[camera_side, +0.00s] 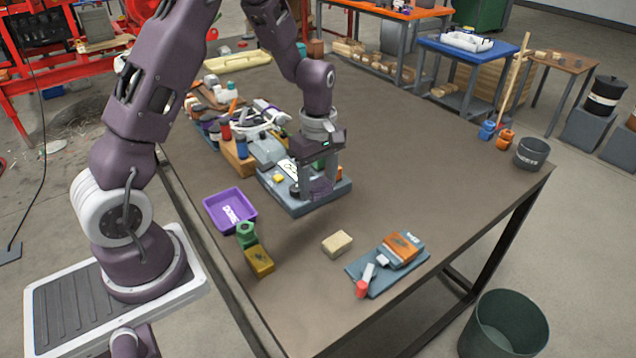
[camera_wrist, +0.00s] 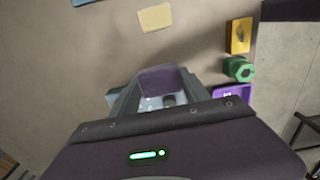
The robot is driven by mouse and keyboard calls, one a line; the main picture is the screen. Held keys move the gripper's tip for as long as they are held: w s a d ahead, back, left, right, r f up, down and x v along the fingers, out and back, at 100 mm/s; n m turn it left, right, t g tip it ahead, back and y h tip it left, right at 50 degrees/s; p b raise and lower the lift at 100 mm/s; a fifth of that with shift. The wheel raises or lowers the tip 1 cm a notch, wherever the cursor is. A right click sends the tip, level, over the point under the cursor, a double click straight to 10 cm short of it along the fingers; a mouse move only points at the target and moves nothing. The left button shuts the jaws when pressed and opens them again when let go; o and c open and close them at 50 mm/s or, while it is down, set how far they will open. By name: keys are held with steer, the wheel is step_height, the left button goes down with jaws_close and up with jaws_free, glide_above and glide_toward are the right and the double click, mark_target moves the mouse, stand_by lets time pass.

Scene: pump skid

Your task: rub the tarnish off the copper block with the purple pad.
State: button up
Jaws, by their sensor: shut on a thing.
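My gripper (camera_side: 318,190) is shut on the purple pad (camera_wrist: 162,78), which shows between the fingers in the wrist view. In the side view it is over the right part of a blue-grey base (camera_side: 303,207); I cannot tell whether the pad touches it. The copper block (camera_side: 402,249), orange-brown with a dark tarnish patch on top, lies on a flat blue-grey plate (camera_side: 360,271) at the front right, well apart from my gripper. Only an edge of that plate (camera_wrist: 85,2) shows in the wrist view, and the block is out of that view.
On the plate lies a red-ended item (camera_side: 361,288). A tan block (camera_side: 337,244) sits between gripper and plate. A purple tray (camera_side: 210,208), green hex piece (camera_side: 246,235) and yellow block (camera_side: 259,261) stand left.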

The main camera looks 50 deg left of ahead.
steer(key=w+d+r, duration=0.1)
steer(key=w+d, duration=0.3)
steer(key=d, duration=0.5)
glide_toward(407, 240)
steer(key=s+r, duration=0.1)
steer(key=s, duration=0.4)
steer(key=shift+w+d+f, duration=0.1)
steer(key=shift+f, duration=1.55)
steer(key=shift+w+d+f, duration=0.1)
steer(key=shift+f, duration=1.5)
steer(key=shift+w+f, duration=0.45)
steer(key=shift+f, duration=0.25)
steer(key=shift+c, duration=0.5)
steer(key=shift+w, duration=2.25)
steer(key=shift+s, duration=2.55)
steer(key=shift+s+a, duration=0.15)
steer(key=shift+s, duration=0.1)
steer(key=shift+w+a, duration=0.3)
steer(key=shift+w, duration=2.5)
steer(key=shift+s, duration=2.55)
steer(key=shift+s+r, duration=0.1)
steer(key=shift+s, duration=0.1)
step_height(407, 240, up, 8)
